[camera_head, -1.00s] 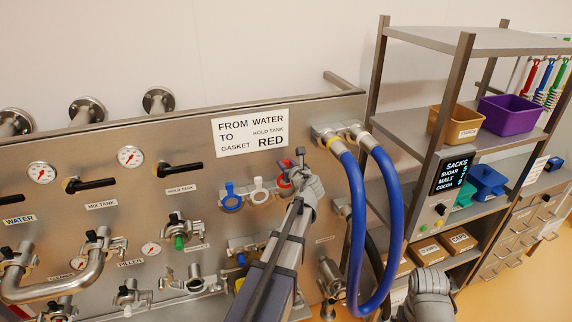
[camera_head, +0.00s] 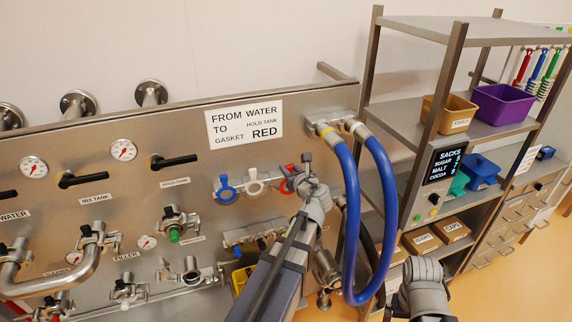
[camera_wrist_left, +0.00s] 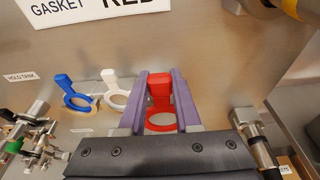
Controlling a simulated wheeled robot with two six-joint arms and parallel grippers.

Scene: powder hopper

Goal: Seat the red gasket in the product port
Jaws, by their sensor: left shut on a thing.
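The red gasket (camera_wrist_left: 159,86) is a ring with a tab, held by the tab between the purple fingers of my left gripper (camera_wrist_left: 159,84). In the head view only a bit of red gasket (camera_head: 287,186) shows past my left wrist. It is in front of the steel panel, right of the white gasket (camera_head: 254,185) and blue gasket (camera_head: 226,190). Whether it touches the rack is hidden. Several pipe fittings are on the panel, including an open one (camera_head: 191,270) low down; I cannot read which is the product port.
A sign (camera_head: 244,124) reads FROM WATER TO HOLD TANK, GASKET RED. A shelf rack (camera_head: 420,125) with bins stands to the right. Valves and a bent pipe (camera_head: 62,281) stick out at left.

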